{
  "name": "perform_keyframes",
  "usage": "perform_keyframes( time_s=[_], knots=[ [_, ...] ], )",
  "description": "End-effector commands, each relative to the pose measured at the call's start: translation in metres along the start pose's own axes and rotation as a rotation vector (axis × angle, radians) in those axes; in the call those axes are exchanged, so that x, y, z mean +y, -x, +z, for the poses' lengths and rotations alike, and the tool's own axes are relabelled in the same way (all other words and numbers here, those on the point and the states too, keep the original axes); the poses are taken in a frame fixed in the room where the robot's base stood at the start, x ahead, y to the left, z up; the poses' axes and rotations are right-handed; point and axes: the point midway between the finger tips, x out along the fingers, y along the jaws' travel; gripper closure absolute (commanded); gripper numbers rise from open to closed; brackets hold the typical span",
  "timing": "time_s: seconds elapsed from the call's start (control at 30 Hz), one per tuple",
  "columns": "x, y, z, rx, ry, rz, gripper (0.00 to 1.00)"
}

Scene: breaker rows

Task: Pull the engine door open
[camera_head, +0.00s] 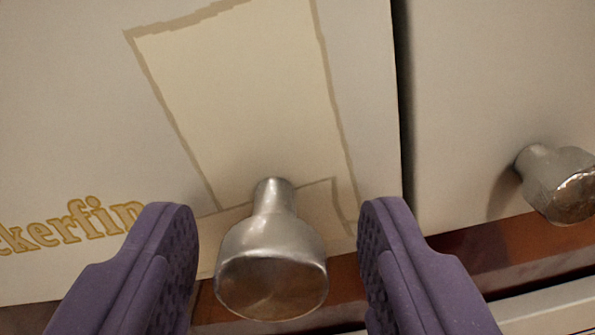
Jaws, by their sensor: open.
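A cream door panel (80,120) fills the left and middle of the view, with a paler taped-looking patch (245,100) and gold lettering (75,225) that is partly cut off. A shiny metal knob (272,255) stands out from the panel near its lower edge. My gripper (278,240) has purple ribbed fingers, one on each side of this knob. The fingers are open, with a visible gap between each finger and the knob. I cannot tell whether this panel is the engine door.
A second cream panel (480,80) lies to the right past a dark vertical gap (404,110), with its own metal knob (558,183). A reddish-brown strip (490,250) runs below the panels. Another pale surface (550,308) shows at the bottom right.

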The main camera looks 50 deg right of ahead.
Motion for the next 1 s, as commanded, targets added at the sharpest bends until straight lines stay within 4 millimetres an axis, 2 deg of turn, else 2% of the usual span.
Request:
perform_keyframes(
  time_s=[0.1,0.33,0.57,1.0],
  knots=[
    [-0.0001,-0.0071,-0.0001,0.001,0.0,-0.001,0.46],
    [-0.0005,-0.0078,-0.0006,0.0,0.0,-0.001,0.46],
    [-0.0005,-0.0076,-0.0005,-0.001,0.0,-0.001,0.98],
    [-0.0006,-0.0074,-0.0002,-0.001,-0.001,-0.002,1.0]
  ],
)
